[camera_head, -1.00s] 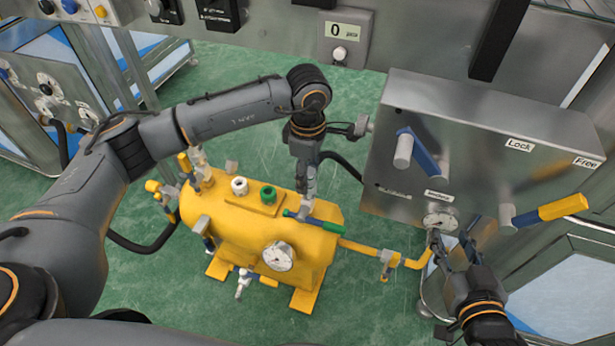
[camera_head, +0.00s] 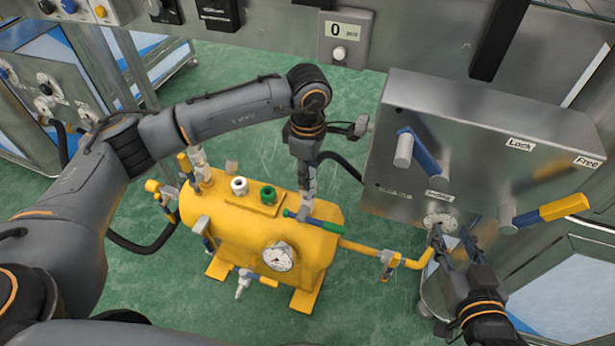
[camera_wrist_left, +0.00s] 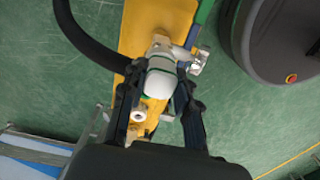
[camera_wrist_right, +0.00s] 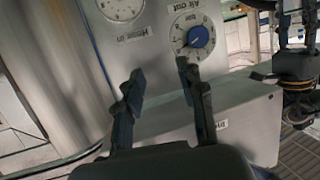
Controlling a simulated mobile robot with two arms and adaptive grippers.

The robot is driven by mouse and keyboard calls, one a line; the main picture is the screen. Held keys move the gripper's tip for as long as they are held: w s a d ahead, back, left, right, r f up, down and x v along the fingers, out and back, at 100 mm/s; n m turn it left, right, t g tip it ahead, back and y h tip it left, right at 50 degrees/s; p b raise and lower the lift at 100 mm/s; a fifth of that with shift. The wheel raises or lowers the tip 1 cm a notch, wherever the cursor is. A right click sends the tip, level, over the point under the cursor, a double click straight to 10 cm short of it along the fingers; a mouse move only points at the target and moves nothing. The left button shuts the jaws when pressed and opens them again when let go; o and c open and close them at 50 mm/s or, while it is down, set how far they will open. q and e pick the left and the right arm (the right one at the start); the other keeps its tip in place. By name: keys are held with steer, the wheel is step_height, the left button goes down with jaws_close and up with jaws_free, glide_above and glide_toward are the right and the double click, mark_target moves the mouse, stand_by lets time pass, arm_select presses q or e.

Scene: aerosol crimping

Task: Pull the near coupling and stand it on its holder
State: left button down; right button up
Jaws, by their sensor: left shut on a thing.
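The near coupling (camera_wrist_left: 160,78), a white and grey fitting, sits between the fingers of my left gripper (camera_wrist_left: 158,98), which is shut on it. In the head view my left gripper (camera_head: 306,180) is above the right end of the yellow tank (camera_head: 215,212). The coupling's lower end is close to the tank's blue-and-green-handled valve (camera_head: 314,220); I cannot tell whether they are joined. A white post (camera_head: 239,186) and a green post (camera_head: 268,194) stand on the tank; I cannot tell which thing is the holder. My right gripper (camera_wrist_right: 162,82) is open and empty in front of the dials.
A steel box (camera_head: 480,135) with levers stands at the right, its round dial (camera_head: 440,220) close to my right gripper. A yellow pipe (camera_head: 360,248) runs from the tank towards it. A black hose (camera_wrist_left: 92,38) passes beside my left gripper.

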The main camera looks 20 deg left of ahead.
arm_select(q)
steer(key=shift+r, duration=0.1)
